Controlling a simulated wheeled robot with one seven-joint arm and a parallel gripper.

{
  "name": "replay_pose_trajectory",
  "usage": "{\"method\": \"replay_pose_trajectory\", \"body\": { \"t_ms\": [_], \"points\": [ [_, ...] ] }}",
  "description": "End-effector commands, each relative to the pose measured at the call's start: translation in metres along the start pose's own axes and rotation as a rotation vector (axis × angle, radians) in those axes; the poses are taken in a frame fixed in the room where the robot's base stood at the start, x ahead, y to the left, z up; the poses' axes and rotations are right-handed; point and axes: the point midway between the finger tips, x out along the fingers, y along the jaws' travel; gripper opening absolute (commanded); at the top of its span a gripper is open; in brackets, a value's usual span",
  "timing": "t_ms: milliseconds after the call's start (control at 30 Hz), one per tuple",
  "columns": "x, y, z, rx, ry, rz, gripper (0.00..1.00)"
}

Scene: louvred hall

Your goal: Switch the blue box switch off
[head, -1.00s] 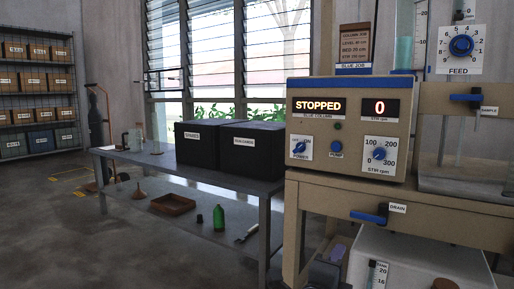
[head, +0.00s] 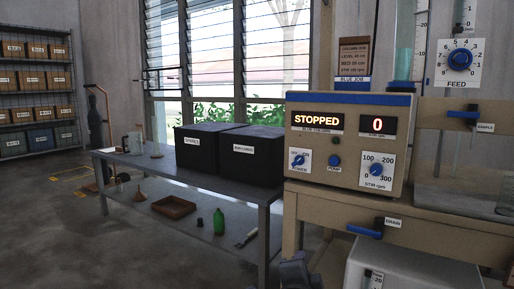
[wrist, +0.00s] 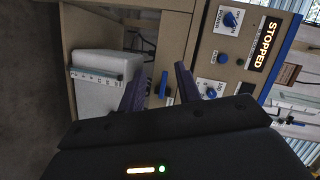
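The control box (head: 350,97) has a blue top strip and stands on a tan bench at the right in the head view. Its displays are lit and read STOPPED and 0. The blue POWER knob (head: 298,160) is at its lower left, under OFF and ON marks; it seems turned toward the upper right, but is too small to be sure. In the sideways wrist view the POWER knob (wrist: 231,18) is at the top, beyond and apart from my gripper (wrist: 160,76). My gripper is open, its dark purple fingers apart with nothing held between them.
Beside it are the blue PUMP button (head: 334,160) and STIR knob (head: 376,170). A blue DRAIN handle (head: 365,232) sticks out below, above a white container (head: 415,270). A grey table (head: 262,191) with black boxes stands left.

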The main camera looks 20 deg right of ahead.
Motion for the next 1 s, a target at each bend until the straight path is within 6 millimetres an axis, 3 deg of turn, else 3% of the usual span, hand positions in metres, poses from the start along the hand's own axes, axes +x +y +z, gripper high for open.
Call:
{"method": "replay_pose_trajectory", "body": {
  "t_ms": [33, 100, 300, 500, 667, 800, 1000],
  "points": [
    [-0.004, -0.02, 0.006, -0.07, -0.066, 0.025, 0.34],
    [-0.007, -0.025, 0.02, -0.174, -0.159, 0.057, 0.34],
    [-0.026, -0.036, 0.051, -0.48, -0.422, 0.135, 0.34],
    [-0.057, -0.039, 0.066, -0.793, -0.685, 0.205, 0.34],
    [-0.088, -0.039, 0.064, -1.046, -0.899, 0.253, 0.34],
    [-0.115, -0.039, 0.051, -1.26, -1.084, 0.295, 0.34],
    [-0.14, -0.035, 0.033, -1.453, -1.257, 0.333, 0.34]
  ]
}}
